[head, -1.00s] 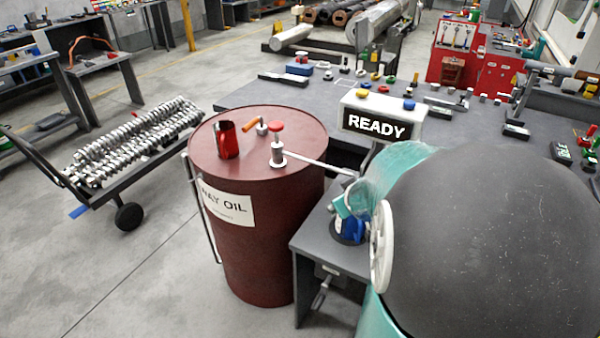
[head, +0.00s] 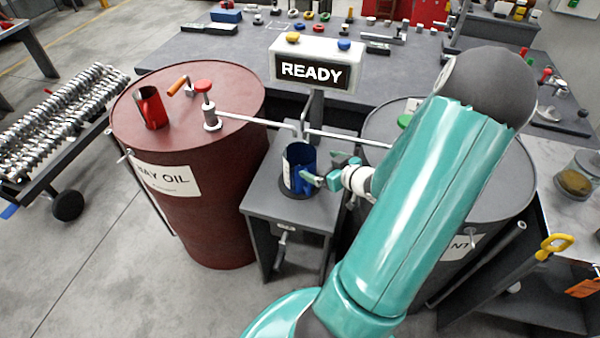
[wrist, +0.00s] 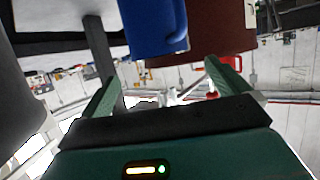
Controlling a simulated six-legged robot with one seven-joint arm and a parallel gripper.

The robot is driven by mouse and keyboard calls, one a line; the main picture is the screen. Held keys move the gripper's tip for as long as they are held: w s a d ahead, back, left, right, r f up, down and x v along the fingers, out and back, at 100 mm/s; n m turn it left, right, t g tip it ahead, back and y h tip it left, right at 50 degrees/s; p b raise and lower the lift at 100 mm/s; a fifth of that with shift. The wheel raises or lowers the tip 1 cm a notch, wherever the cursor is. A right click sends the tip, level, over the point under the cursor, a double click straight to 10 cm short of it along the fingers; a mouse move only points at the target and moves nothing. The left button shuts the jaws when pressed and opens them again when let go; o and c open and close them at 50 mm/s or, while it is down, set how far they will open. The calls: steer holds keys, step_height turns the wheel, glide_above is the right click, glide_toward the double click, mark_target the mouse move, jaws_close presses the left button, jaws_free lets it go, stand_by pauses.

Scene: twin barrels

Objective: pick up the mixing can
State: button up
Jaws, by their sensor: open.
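The blue mixing can (head: 299,160) stands upright on a small grey stand (head: 262,208) between the two barrels. Its handle side faces my gripper (head: 326,172). My teal gripper is open, just right of the can, with one finger close to the handle. I cannot tell from the head view whether they touch. In the wrist view the can (wrist: 153,28) shows at the top, ahead of the open fingers (wrist: 161,72), and nothing sits between the fingers.
A red WAY OIL barrel (head: 210,195) is left of the stand, with a red can (head: 152,107) and a pump on top. A grey barrel (head: 500,190) is on the right, partly behind my arm. A READY sign (head: 312,71) and two thin pipes are above the stand.

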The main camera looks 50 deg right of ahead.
mark_target(313, 161)
steer(key=x, duration=0.5)
steer(key=shift+s+d, duration=0.1)
steer(key=x, duration=0.5)
steer(key=shift+c, duration=0.2)
steer(key=c, duration=1.1)
